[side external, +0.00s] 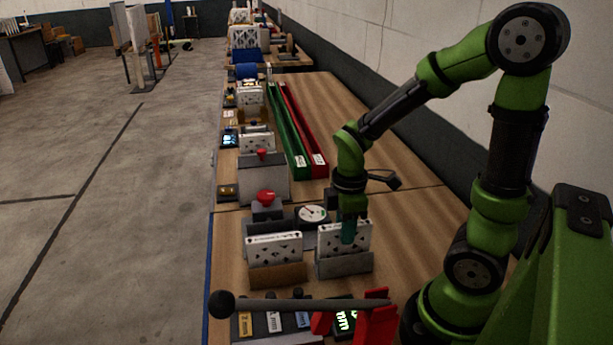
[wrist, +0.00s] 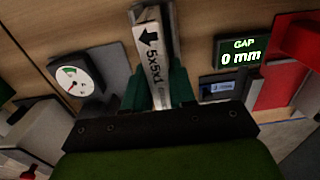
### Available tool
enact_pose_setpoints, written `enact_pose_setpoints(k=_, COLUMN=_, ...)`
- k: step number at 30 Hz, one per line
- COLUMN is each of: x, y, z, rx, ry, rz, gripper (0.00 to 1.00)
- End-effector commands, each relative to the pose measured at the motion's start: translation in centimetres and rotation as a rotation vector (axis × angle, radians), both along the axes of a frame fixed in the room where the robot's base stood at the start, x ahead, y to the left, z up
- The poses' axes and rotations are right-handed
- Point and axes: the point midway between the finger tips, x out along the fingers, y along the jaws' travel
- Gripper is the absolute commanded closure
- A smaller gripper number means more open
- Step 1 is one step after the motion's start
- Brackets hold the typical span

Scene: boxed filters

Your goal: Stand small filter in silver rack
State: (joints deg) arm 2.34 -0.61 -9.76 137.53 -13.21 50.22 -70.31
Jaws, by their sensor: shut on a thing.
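The small filter (side external: 328,243) is a thin white boxed panel with dark marks on its face. It stands upright at the silver rack (side external: 345,266), its lower edge hidden behind the rack's front wall. I cannot tell whether it rests on the rack's bottom. My gripper (side external: 348,232) points down from above and is shut on the filter's top edge. In the wrist view, the green fingers (wrist: 157,90) are on both sides of the filter's edge (wrist: 148,60), which reads "5x5x1" with an arrow. Part of the rack (wrist: 135,14) shows beyond it.
A similar white filter (side external: 274,246) stands in a brown rack (side external: 278,275) to the left. A dial gauge (side external: 312,214) is close behind. A lever with a black knob (side external: 221,304) crosses in front. A display (wrist: 240,52) reads "GAP 0 mm". Bare tabletop lies right of the rack.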

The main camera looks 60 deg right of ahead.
Motion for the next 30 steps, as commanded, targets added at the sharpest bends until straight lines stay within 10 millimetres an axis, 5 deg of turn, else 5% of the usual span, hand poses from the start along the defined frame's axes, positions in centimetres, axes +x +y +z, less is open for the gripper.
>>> enact_pose_setpoints(k=13, x=-0.03, y=-0.01, z=-0.62, rx=0.0, ry=0.0, rz=-0.001, gripper=1.0)
enact_pose_setpoints(k=14, x=-0.03, y=-0.01, z=-0.62, rx=0.0, ry=0.0, rz=0.0, gripper=0.73)
enact_pose_setpoints(k=19, x=-0.02, y=-0.01, z=-0.61, rx=0.0, ry=0.0, rz=0.0, gripper=0.47)
enact_pose_setpoints(k=30, x=0.02, y=-0.01, z=-0.22, rx=0.0, ry=-0.001, rz=0.0, gripper=0.45)
